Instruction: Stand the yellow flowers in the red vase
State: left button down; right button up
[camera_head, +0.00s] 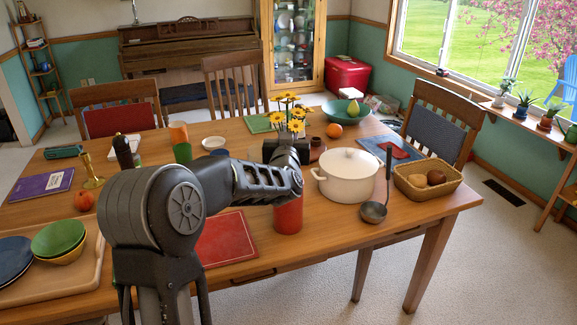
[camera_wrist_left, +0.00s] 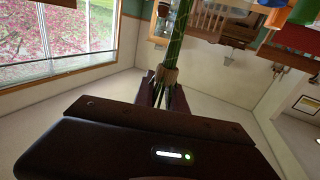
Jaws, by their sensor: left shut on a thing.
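The yellow flowers (camera_head: 290,115) stand upright above my left gripper (camera_head: 287,152), which is shut on their stems. In the left wrist view the green stems (camera_wrist_left: 180,35) run up from a brown tie (camera_wrist_left: 166,76), with stem ends spreading below it. The red vase (camera_head: 288,218) stands upright near the table's front edge, below the gripper. My left forearm hides its rim, so I cannot tell whether the stem ends are above the opening or inside it. My right gripper is not in view.
A white lidded pot (camera_head: 348,178) stands close to the right of the vase, with a ladle (camera_head: 374,211) and a basket (camera_head: 428,182) beyond it. A red mat (camera_head: 226,240) lies left of the vase. A brown pot (camera_head: 317,148) stands behind the gripper.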

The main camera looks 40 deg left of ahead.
pick_arm(q)
jog(key=shift+f, duration=0.8)
notch_tip(320, 180, down, 4)
jog(key=shift+r, duration=0.15)
jog(key=c, duration=1.8)
grip_release()
jog(key=shift+f, duration=0.2)
jog(key=o, duration=0.4)
jog(key=shift+o, duration=0.2)
